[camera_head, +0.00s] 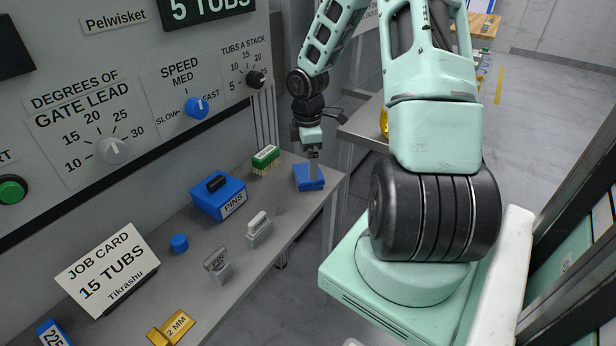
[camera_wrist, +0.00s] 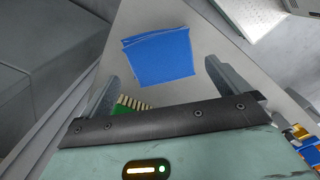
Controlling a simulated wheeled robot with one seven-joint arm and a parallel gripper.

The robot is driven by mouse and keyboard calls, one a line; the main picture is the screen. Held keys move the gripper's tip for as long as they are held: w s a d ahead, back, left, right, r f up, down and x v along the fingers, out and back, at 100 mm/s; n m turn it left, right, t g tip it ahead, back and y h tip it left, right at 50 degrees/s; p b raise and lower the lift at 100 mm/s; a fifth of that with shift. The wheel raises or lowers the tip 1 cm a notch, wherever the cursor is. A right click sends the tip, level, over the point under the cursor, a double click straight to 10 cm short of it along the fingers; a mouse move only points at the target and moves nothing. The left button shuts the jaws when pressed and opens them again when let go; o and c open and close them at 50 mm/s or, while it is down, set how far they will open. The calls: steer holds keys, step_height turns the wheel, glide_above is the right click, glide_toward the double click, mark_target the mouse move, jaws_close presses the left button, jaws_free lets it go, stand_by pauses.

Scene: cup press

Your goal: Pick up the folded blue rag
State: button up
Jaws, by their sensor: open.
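The folded blue rag (camera_head: 309,177) lies on the grey shelf near its far right end, in the head view. In the wrist view the rag (camera_wrist: 160,56) shows as a flat blue folded square on the grey surface. My gripper (camera_head: 313,160) points down over the rag in the head view. In the wrist view its two fingers (camera_wrist: 160,80) are apart, with the rag lying mostly ahead of and between their tips. Nothing is held. Whether the fingertips touch the rag cannot be told.
A green brush (camera_head: 266,157) lies left of the rag, and its bristles show near the left finger. A blue PINS box (camera_head: 218,197), a grey-white block (camera_head: 259,229) and a job card (camera_head: 107,268) stand along the shelf (camera_head: 290,215). The control panel wall rises behind.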

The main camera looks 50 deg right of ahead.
step_height(320, 180, down, 5)
steer(key=shift+w+d+r+b, duration=0.1)
steer(key=shift+b, duration=0.25)
steer(key=c, duration=0.8)
steer(key=shift+r, duration=0.1)
step_height(320, 180, up, 10)
steer(key=p, duration=0.2)
